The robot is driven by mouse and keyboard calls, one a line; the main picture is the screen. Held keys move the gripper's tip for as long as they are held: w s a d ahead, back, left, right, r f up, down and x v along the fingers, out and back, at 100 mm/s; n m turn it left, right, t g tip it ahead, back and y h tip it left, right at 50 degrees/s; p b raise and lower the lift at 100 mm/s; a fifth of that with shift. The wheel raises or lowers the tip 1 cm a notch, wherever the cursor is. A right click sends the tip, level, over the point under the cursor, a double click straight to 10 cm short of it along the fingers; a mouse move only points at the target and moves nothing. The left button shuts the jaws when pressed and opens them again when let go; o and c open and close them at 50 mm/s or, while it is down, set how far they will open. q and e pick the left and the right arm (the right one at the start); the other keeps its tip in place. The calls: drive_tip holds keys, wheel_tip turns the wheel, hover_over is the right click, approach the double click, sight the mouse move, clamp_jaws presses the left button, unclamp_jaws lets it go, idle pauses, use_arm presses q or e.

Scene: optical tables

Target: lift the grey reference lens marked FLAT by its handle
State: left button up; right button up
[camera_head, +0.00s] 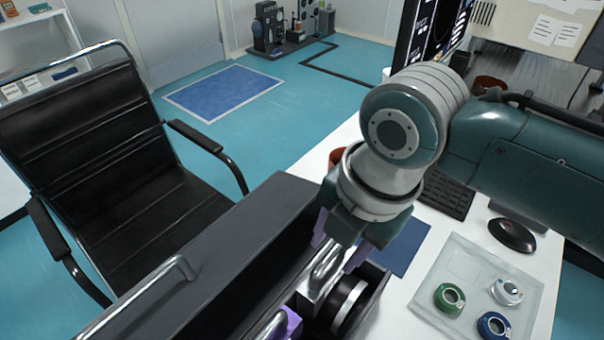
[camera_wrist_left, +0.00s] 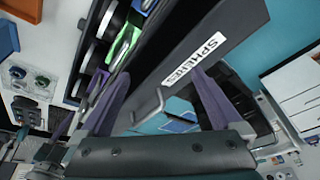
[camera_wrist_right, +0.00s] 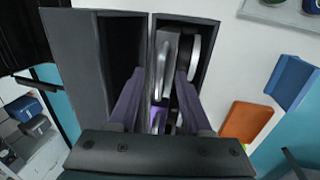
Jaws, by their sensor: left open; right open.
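A grey lens holder with a bar handle (camera_wrist_right: 162,62) stands in the open dark drawer (camera_head: 240,265); I cannot read FLAT on it. Its handle also shows in the head view (camera_head: 325,266). My right gripper (camera_wrist_right: 161,75) is open above it, one finger on either side of the handle. A purple holder (camera_head: 291,322) stands nearer in the same drawer. My left gripper (camera_wrist_left: 160,76) is open, its fingers on either side of the bar handle (camera_wrist_left: 148,106) on the drawer front, which is labelled SPHERES. The left gripper is outside the head view.
A green holder (camera_wrist_left: 122,48) shows in the drawer. The white bench on the right bears a clear tray (camera_head: 436,287) with green, white and blue rings, a mouse (camera_head: 512,235) and a keyboard (camera_head: 447,194). A black chair (camera_head: 110,150) stands on the left.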

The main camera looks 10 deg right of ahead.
drive_tip(key=shift+f, duration=0.25)
drive_tip(key=shift+w, duration=0.1)
clamp_jaws()
idle(1.2)
